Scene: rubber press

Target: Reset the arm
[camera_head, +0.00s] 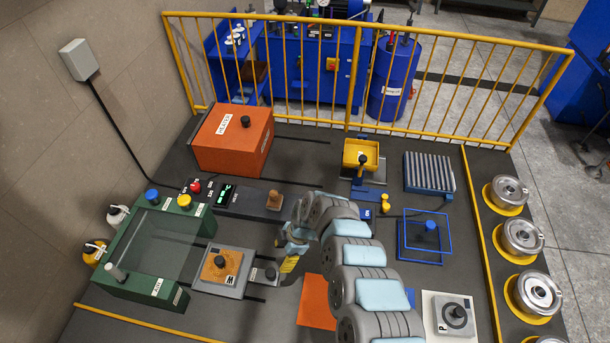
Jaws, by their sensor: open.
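My grey arm with light blue covers rises from the bottom of the view, bends near the middle, and its wrist turns down to the left. My gripper (289,264) hangs low just right of the grey block with a black knob (264,274). It is open, and I see nothing held in it. Its fingers are small and partly hidden, and I cannot tell how high above the table it is.
An orange heater box (234,138) stands at the back left. The green press frame (153,250) and an orange-topped plate (221,266) are on the left. A blue wire frame (424,236) stands right of my arm. A yellow railing (350,75) closes the back.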

